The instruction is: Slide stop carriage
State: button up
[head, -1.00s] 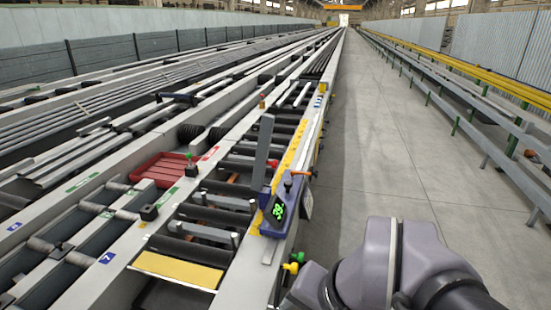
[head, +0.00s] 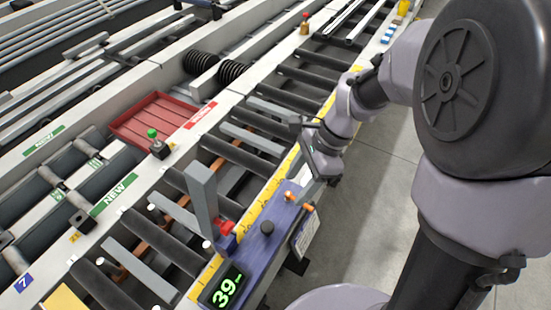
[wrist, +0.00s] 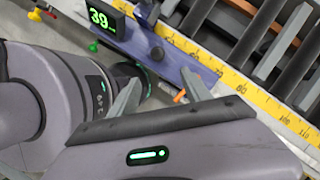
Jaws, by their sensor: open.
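The stop carriage (head: 262,250) is a blue-purple block on the yellow scale rail. It has a green display reading 39, a black knob (head: 267,228), an orange lever (head: 308,208) and an upright grey stop plate (head: 203,200) with a red part at its base. In the wrist view the carriage (wrist: 165,57) lies beyond my fingers, with the orange lever (wrist: 180,96) close to the right finger. My gripper (head: 315,190) is open and empty, just behind the carriage's far end in the head view. Its two grey fingers also show apart in the wrist view (wrist: 163,90). Contact cannot be told.
The yellow scale (head: 277,190) runs along the rail beside dark rollers (head: 262,146). A red tray (head: 155,122), a green-knobbed lever (head: 158,146) and a red-topped post (head: 304,24) stand along the left beam. Grey floor (head: 385,165) is open on the right.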

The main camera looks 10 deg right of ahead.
aim_at(268, 226)
jog(key=b+x, duration=0.2)
jog(key=x, duration=0.4)
jog(key=b+x, duration=0.3)
jog(key=x, duration=0.2)
jog(key=b+x, duration=0.3)
jog(key=x, duration=0.3)
jog(key=shift+s+a+f, duration=0.2)
jog(key=shift+s+a, duration=0.05)
jog(key=shift+s, duration=0.1)
jog(key=shift+c, duration=0.5)
grip_shut()
jog(key=shift+r, duration=0.1)
